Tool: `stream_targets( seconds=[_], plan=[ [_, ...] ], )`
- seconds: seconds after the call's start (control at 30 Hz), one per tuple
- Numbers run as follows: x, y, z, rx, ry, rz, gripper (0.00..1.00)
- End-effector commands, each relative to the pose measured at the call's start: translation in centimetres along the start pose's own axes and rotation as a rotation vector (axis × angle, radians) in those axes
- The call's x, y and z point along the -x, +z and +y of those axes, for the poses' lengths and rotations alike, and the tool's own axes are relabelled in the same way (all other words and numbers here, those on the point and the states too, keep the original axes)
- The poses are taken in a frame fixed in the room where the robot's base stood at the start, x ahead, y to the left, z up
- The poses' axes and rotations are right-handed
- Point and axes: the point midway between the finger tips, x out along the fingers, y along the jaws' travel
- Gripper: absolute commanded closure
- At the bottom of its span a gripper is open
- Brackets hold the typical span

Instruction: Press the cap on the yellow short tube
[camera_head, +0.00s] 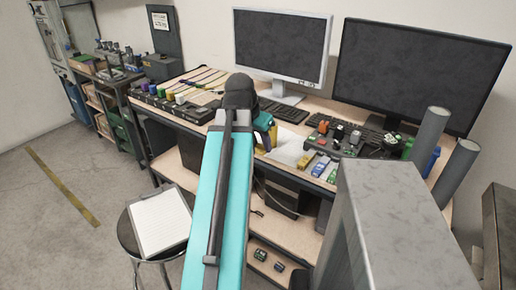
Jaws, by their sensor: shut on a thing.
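My teal arm rises through the middle of the view and ends in a dark joint over the workbench (290,102). Small yellow and blue pieces (321,167) lie at the bench's front edge, right of the arm.
Two monitors (280,46) (420,75) stand at the back. A black tray of small parts (345,138) lies before the right one. A stool (128,236) holds a clipboard (160,222). Grey cylinders (428,140) stand at the right.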

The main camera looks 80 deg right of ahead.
Motion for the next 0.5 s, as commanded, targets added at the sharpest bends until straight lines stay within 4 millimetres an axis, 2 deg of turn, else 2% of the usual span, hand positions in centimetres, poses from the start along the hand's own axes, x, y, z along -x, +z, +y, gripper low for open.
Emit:
stream_targets(
  seconds=[0.5],
  plan=[
    [0.25, -0.36, -0.07, 0.0, 0.0, 0.0, 0.85]
  ],
)
